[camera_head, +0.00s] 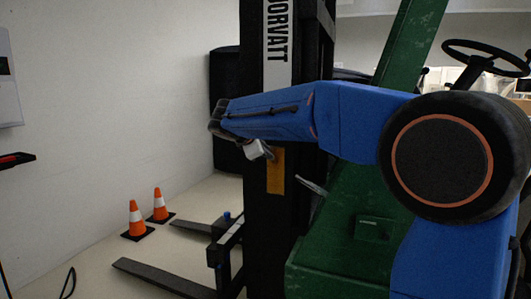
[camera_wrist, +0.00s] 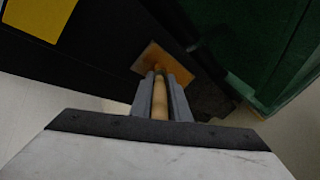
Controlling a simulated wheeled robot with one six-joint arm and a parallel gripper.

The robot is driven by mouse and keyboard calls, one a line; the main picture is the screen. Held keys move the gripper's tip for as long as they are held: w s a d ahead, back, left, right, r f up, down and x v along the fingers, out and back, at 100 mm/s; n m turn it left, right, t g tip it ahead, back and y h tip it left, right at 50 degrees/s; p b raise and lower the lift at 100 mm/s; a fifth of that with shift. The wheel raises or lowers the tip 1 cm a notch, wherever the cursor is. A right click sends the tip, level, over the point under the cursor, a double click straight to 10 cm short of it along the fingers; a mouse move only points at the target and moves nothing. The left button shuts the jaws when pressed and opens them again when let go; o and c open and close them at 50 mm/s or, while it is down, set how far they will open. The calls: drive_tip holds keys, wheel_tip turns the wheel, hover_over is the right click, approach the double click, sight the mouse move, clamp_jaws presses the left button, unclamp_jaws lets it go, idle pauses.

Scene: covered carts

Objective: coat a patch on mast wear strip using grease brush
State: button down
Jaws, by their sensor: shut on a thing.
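The mast wear strip is an upright orange-yellow strip (camera_head: 275,171) on the dark mast in the head view. A yellow area at the top left of the wrist view (camera_wrist: 42,16) looks like part of it. My gripper (camera_wrist: 161,78) is shut on the wooden handle of the grease brush (camera_wrist: 160,105). In the head view my gripper is small and partly hidden by my blue arm, just left of the strip's upper end, and the brush cannot be made out.
The black forklift mast (camera_head: 259,230) stands in the middle, with the green truck body (camera_head: 340,250) to its right. Forks (camera_head: 165,277) reach out low at the left. Two orange cones (camera_head: 136,218) stand on the floor by the white wall. Open floor lies at the lower left.

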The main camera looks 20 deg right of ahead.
drive_tip(key=shift+r, duration=0.25)
drive_tip(key=shift+r, duration=1.25)
drive_tip(key=shift+r, duration=0.1)
drive_tip(key=shift+r, duration=1.3)
drive_tip(key=shift+s+a, duration=0.1)
drive_tip(key=s+a, duration=0.5)
drive_tip(key=s, duration=0.2)
